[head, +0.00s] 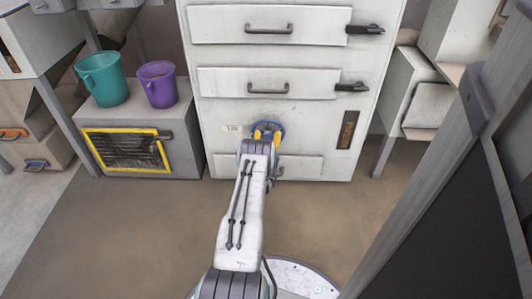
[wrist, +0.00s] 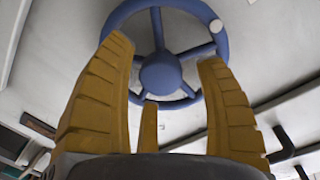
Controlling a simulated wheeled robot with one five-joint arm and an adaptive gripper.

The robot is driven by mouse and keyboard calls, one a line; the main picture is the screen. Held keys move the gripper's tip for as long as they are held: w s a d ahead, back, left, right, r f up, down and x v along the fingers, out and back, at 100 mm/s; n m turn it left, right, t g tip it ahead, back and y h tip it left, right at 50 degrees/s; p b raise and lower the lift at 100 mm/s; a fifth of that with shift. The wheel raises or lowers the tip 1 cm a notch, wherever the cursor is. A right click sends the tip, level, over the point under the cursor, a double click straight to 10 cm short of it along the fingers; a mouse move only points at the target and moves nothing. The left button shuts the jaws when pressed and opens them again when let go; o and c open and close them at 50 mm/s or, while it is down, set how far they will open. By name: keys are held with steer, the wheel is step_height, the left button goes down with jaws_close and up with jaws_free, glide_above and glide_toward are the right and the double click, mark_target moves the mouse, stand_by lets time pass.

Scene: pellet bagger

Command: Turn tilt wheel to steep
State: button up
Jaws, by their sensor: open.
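The tilt wheel is a blue spoked handwheel (wrist: 161,73) with a round hub and a pale knob on its rim at the right. It is on the pale front of the cabinet, and in the head view the wheel (head: 279,130) is partly hidden behind my gripper (head: 266,133). In the wrist view my gripper (wrist: 165,75) is open, with yellow fingers on either side of the hub and a third short finger between them low down. The wheel lies just beyond the fingertips. I cannot tell whether the fingers touch it.
The white cabinet (head: 225,100) has drawers with dark handles (head: 269,88) and black side levers (head: 352,87) above the wheel. A teal bucket (head: 103,78) and a purple bucket (head: 158,84) stand on a low box at left. A dark panel (head: 450,230) fills the right side. Brown floor is clear at left.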

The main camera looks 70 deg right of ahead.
steer(key=v, duration=1)
steer(key=shift+a, duration=0.35)
steer(key=shift+s+r, duration=0.1)
stand_by(0.4)
